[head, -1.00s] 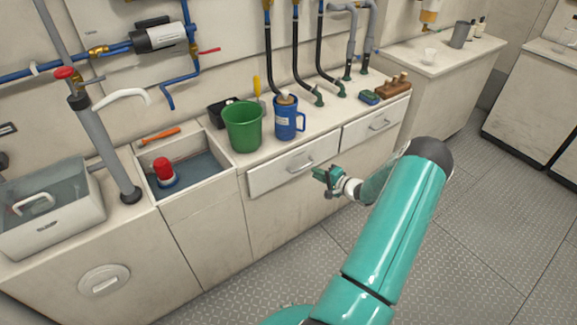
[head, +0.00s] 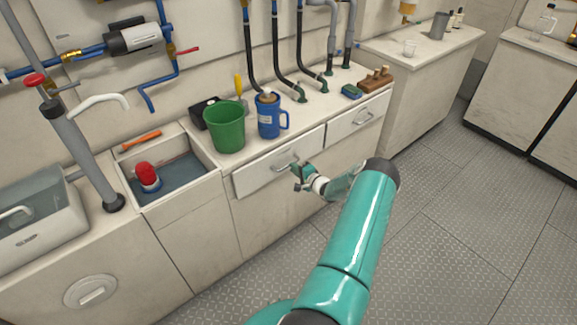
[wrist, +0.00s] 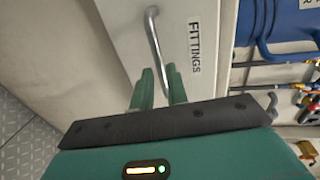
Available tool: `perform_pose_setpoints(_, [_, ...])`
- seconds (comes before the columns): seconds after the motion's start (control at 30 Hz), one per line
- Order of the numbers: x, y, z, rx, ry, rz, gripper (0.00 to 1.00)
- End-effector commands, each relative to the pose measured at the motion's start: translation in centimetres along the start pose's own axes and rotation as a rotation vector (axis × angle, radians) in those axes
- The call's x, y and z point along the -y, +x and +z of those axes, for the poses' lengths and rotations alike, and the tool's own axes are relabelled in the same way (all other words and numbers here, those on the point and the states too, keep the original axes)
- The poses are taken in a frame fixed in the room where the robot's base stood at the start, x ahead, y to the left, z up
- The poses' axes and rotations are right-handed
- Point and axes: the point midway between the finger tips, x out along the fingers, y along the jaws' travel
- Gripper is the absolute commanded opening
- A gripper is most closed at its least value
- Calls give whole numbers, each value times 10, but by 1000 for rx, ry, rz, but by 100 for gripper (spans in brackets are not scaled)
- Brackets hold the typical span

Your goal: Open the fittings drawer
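The fittings drawer (head: 262,177) is the left of two white drawers under the counter, and it looks closed. Its label "FITTINGS" (wrist: 195,46) reads sideways in the wrist view. Its silver bar handle (head: 285,163) also shows in the wrist view (wrist: 153,38), running down toward the fingers. My gripper (head: 300,177) is just in front of the drawer, near the handle's right end. In the wrist view my two green fingers (wrist: 160,86) are apart, with the handle's near end showing between them. I cannot tell whether they touch it.
A green bucket (head: 224,128) and a blue jug (head: 269,117) stand on the counter above the drawer. A second drawer (head: 357,121) is to the right. A sink (head: 180,180) is to the left. The metal floor (head: 430,240) in front is clear.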

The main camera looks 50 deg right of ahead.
Motion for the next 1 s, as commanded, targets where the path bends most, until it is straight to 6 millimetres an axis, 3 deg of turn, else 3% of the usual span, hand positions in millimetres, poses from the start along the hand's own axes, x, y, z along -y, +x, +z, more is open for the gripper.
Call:
perform_pose_setpoints(0.1, [0, 22, 2, 2, -1, 0, 15])
perform_pose_setpoints(0.3, [0, 41, 2, 3, -1, 1, 15])
perform_pose_setpoints(0.57, [0, 42, 2, 2, 0, 1, 15])
perform_pose_setpoints(0.67, [0, 42, 2, 2, -1, 1, 0])
perform_pose_setpoints(1.0, [0, 39, 1, 2, 0, 1, 0])
